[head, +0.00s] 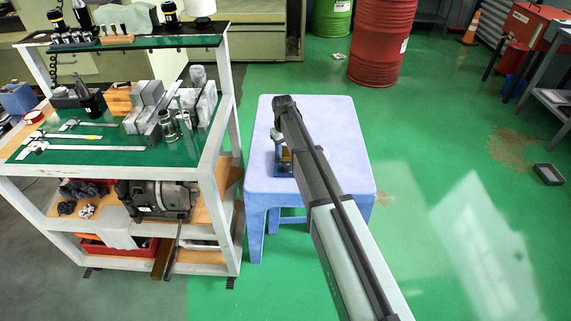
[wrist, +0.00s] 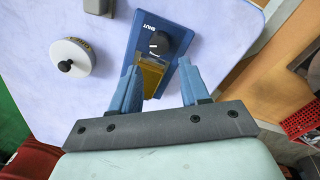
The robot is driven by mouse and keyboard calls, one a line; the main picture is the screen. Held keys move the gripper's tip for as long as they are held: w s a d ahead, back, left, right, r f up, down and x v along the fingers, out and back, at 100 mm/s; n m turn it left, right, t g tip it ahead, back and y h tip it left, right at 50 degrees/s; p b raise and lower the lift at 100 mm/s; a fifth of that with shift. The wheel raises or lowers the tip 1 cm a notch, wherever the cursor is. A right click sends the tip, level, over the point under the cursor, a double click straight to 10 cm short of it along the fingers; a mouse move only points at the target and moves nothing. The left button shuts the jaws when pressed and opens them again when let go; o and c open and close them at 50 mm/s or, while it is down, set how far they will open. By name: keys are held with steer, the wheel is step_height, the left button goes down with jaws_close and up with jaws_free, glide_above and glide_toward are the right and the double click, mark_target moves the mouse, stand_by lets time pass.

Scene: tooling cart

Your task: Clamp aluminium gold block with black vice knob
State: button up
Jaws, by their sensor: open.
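In the wrist view, a blue vice (wrist: 136,50) lies on the pale blue stool top, with a black knob (wrist: 160,42) on it. The gold block (wrist: 151,76) sits at the vice, just below the knob in the picture. My gripper (wrist: 158,66) is open, its two blue fingers pointing toward the vice. The left finger overlaps the block's left side in the picture; the right finger is apart from it. I cannot tell whether either finger touches. In the head view my arm hides most of the vice and block.
The pale blue stool (head: 352,118) has free room around the vice. A white round dial with a black knob (wrist: 66,66) stands left of it. A loaded tooling cart (head: 224,150) is left of the stool. A red drum (head: 381,45) stands behind.

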mark_target(286, 165)
step_height(286, 165, down, 8)
steer(key=shift+w+d+f, duration=0.1)
steer(key=shift+d+f, duration=0.05)
stand_by(0.3)
steer(key=shift+c, duration=0.3)
steer(key=c, duration=0.7)
steer(key=shift+m, duration=2.4)
steer(key=o, duration=0.8)
steer(key=shift+c, duration=0.2)
step_height(286, 165, up, 14)
steer(key=shift+a, duration=0.25)
